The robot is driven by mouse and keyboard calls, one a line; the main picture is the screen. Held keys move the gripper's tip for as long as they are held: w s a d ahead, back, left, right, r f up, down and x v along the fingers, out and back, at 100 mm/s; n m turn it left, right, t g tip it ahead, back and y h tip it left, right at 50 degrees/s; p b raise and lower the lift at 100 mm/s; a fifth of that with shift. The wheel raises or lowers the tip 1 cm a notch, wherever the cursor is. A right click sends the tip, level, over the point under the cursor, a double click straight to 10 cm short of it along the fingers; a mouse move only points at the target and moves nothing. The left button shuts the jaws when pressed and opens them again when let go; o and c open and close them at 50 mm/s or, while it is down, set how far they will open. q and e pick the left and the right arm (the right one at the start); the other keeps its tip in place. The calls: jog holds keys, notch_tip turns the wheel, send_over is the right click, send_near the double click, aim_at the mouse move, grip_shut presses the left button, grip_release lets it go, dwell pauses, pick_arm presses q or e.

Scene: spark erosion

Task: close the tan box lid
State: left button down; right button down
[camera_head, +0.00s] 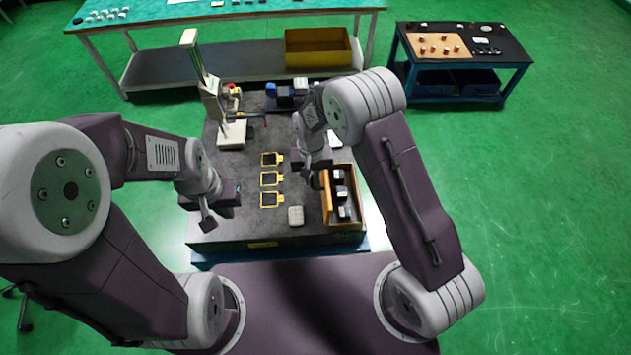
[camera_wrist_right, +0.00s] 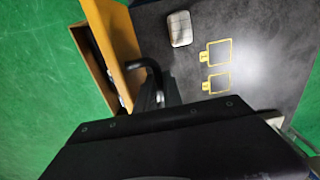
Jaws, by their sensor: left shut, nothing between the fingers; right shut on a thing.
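The tan box (camera_head: 358,222) stands at the front right of the dark bench, open at the top, with several dark and pale blocks inside. Its lid (camera_head: 326,206) stands up along the box's left side; it also shows as an orange panel in the right wrist view (camera_wrist_right: 112,35). My right gripper (camera_head: 316,182) is at the lid's far left part, shut on the lid; a dark curved piece (camera_wrist_right: 150,68) meets the lid there. The exact contact is partly hidden by the gripper body. My left gripper (camera_head: 207,220) is shut and empty above the bench's front left.
Several yellow square frames (camera_head: 269,179) lie on the bench left of the box. A pale grey block (camera_head: 296,215) lies close left of the lid. A white column stand (camera_head: 232,134) and a blue device (camera_head: 271,91) stand further back.

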aim_at(328, 176)
jog(key=shift+d+r, duration=0.2)
jog(key=shift+d, duration=0.1)
jog(key=shift+d+r, duration=0.2)
jog(key=shift+d, duration=0.85)
jog(key=shift+d+p, duration=0.3)
jog(key=shift+d, duration=0.85)
